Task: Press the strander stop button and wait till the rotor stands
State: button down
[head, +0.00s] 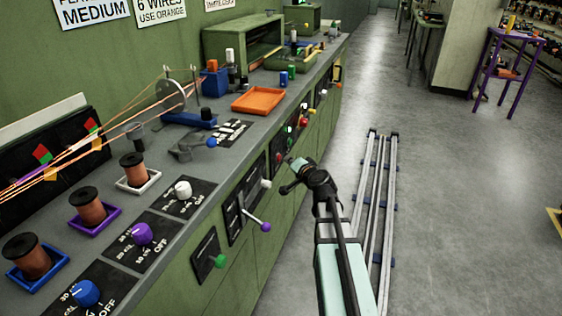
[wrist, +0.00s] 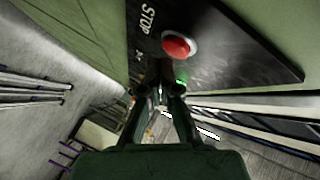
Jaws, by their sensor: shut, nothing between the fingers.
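The red stop button (wrist: 178,47) sits in a pale ring on a dark plate lettered STOP in the wrist view. My gripper (wrist: 160,88) is shut and empty, its fingertips close to the plate and just below the button in the picture; I see no contact with the button. In the head view my gripper (head: 293,174) is in front of the green bench front, near several red and green controls; I cannot tell which red one is the stop button. A grey disc with orange wires through it, perhaps the rotor (head: 171,93), stands on the bench; one picture does not show whether it turns.
Copper spools (head: 87,207) in coloured trays and several knobs line the near bench top. An orange tray (head: 258,101) lies farther back. A lever with a purple ball (head: 265,227) sticks out of the bench front. Rails (head: 376,200) run along the floor; the aisle to the right is open.

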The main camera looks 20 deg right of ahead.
jog(key=s+d+b, duration=0.3)
jog(key=s+d, duration=0.1)
jog(key=shift+d, duration=0.2)
dwell(0.6)
